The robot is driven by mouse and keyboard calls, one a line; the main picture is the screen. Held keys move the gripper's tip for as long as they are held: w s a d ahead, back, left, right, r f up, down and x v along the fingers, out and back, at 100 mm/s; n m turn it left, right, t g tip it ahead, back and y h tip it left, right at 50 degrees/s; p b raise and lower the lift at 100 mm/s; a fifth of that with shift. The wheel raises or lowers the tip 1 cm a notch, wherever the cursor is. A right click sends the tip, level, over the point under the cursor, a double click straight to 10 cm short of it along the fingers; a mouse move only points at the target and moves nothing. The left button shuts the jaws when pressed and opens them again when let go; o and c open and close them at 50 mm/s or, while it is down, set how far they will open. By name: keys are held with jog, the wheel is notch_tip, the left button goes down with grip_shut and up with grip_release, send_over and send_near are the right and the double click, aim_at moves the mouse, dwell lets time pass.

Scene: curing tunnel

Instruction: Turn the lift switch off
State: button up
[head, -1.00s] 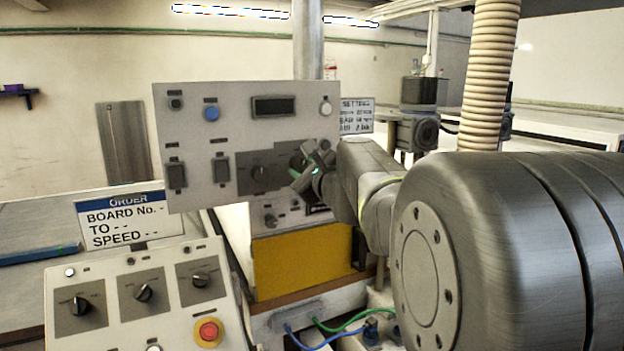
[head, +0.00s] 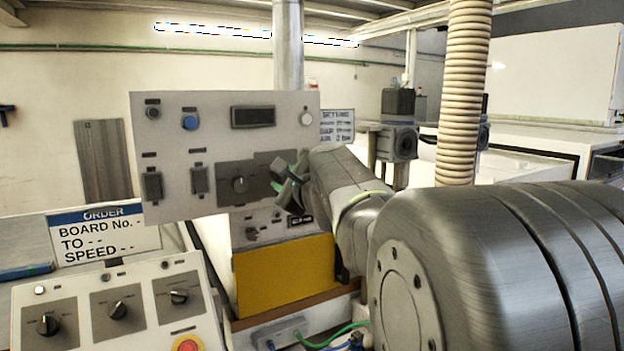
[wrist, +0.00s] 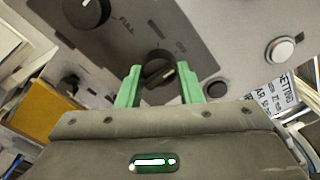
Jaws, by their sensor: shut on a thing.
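A grey upright panel (head: 220,120) stands ahead with knobs, buttons and two rocker switches. My gripper (head: 284,175) is at its lower right part in the head view. In the wrist view my gripper's green fingers (wrist: 160,80) are shut on a black rotary knob (wrist: 158,70), one finger on each side. Small markings beside the knob are too blurred to read surely. In the head view my gripper mostly hides this knob.
A second black knob (wrist: 84,12), marked FULL, sits beside it; it also shows in the head view (head: 239,184). A round button (wrist: 281,49) is on the panel's right. A sloped console (head: 75,300) with an emergency stop (head: 187,345) and an order sign (head: 105,236) stand front left.

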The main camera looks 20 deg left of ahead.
jog(key=o, duration=1)
jog(key=b+v, duration=0.2)
jog(key=v, duration=1.1)
jog(key=shift+s+d, duration=0.25)
jog(key=shift+s, duration=0.05)
jog(key=shift+w+a, duration=0.1)
jog(key=p+x, duration=0.2)
jog(key=x, duration=1.1)
jog(key=shift+w+a, duration=0.15)
jog(key=shift+w, duration=0.1)
jog(key=shift+s, duration=0.1)
